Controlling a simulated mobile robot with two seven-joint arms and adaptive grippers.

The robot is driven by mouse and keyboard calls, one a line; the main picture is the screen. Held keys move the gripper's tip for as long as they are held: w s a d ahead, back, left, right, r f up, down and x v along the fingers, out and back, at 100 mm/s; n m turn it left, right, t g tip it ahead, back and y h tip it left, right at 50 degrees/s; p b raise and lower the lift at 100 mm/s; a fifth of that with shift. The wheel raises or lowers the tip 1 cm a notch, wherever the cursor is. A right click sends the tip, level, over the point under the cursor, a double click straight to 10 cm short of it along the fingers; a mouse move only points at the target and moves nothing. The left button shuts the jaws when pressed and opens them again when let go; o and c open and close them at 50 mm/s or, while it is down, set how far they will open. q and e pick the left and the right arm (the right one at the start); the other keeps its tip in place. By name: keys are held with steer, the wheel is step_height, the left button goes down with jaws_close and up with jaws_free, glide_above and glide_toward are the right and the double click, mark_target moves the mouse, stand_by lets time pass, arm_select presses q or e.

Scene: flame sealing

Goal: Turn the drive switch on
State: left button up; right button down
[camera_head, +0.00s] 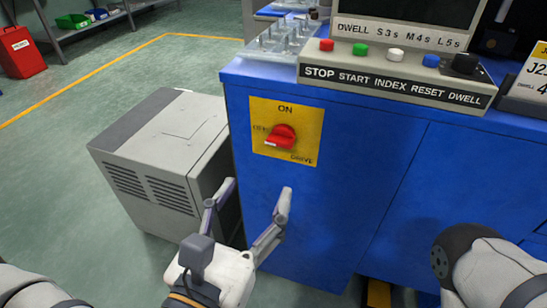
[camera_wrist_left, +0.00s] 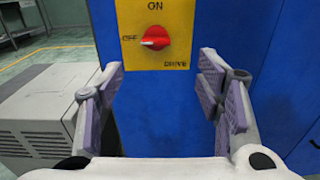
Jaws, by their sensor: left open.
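The drive switch (camera_head: 281,137) is a red rotary knob on a yellow plate (camera_head: 312,118) on the front of the blue cabinet. The plate reads ON at the top, OFF at the left and DRIVE below. The knob's white-marked end points left, toward OFF, and the knob also shows in the left wrist view (camera_wrist_left: 155,37). My left gripper (camera_head: 256,191) is open and empty, below and in front of the switch, touching nothing visible. In the left wrist view its fingers (camera_wrist_left: 162,78) stand apart, with the knob beyond and above the gap. My right gripper is not in view.
A control panel (camera_head: 395,83) with coloured buttons sits on the blue cabinet (camera_head: 360,165). A grey vented box (camera_head: 165,155) stands on the floor left of the cabinet, close to my left gripper. A red bin (camera_head: 20,52) is far left.

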mark_target(278, 143)
arm_select(q)
steer(key=x, duration=0.8)
steer(key=b+x, duration=0.1)
steer(key=x, duration=0.3)
steer(key=shift+w+a, duration=0.2)
steer(key=shift+a, duration=0.15)
steer(key=c, duration=1.2)
